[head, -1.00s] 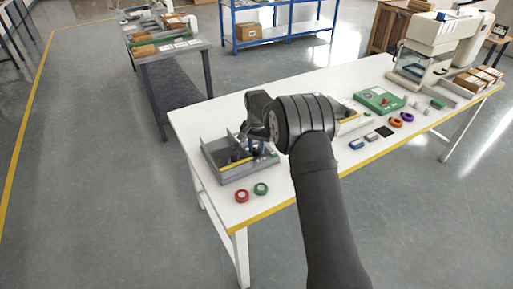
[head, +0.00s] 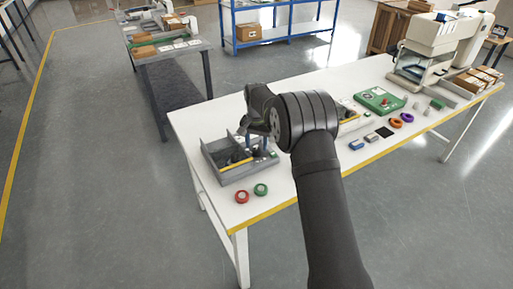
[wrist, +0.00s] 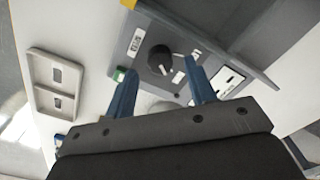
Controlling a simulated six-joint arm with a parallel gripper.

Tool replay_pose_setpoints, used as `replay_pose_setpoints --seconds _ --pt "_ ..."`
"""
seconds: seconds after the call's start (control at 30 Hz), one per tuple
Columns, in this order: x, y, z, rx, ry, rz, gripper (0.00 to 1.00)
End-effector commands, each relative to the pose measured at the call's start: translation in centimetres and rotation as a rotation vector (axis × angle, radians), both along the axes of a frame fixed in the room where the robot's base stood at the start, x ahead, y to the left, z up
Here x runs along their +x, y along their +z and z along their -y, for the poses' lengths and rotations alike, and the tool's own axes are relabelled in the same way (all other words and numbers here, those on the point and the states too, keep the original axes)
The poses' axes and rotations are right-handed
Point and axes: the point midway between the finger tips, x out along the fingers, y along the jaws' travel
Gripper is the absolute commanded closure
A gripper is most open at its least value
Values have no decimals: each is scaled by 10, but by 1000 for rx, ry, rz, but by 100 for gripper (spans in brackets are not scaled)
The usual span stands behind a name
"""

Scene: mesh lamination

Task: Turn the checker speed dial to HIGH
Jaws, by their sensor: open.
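The black round speed dial (wrist: 160,59) sits on the grey panel of the checker (wrist: 193,17) in the wrist view. Small white labels surround the dial, but their words are too small to read. A pale mark lies at the dial's right side; I cannot tell which setting it points to. My gripper (wrist: 160,66) is open, its two blue fingers on either side of the dial in the picture. I cannot tell whether they touch it. In the head view, my gripper (head: 254,131) is over the grey tray-like unit (head: 236,173) at the table's left end, partly hiding it.
A red ring (head: 242,196) and a green ring (head: 261,189) lie at the table's front edge. A pale frame with slots (wrist: 55,82) shows left in the wrist view.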

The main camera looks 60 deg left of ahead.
Motion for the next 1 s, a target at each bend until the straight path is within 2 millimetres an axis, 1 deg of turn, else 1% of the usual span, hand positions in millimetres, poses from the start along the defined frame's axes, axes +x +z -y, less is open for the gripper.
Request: replay_pose_setpoints --seconds 0.03,0.3,0.5,0.6,0.7,0.83,1.0 --pt "0 13 -1 4 0 2 50" --pt "0 80 -1 4 0 2 50" --pt "0 121 -1 4 0 2 50" --pt "0 135 -1 4 0 1 50" --pt "0 143 0 2 0 1 50" --pt "0 147 0 1 0 1 50" --pt "0 147 0 1 0 1 50"
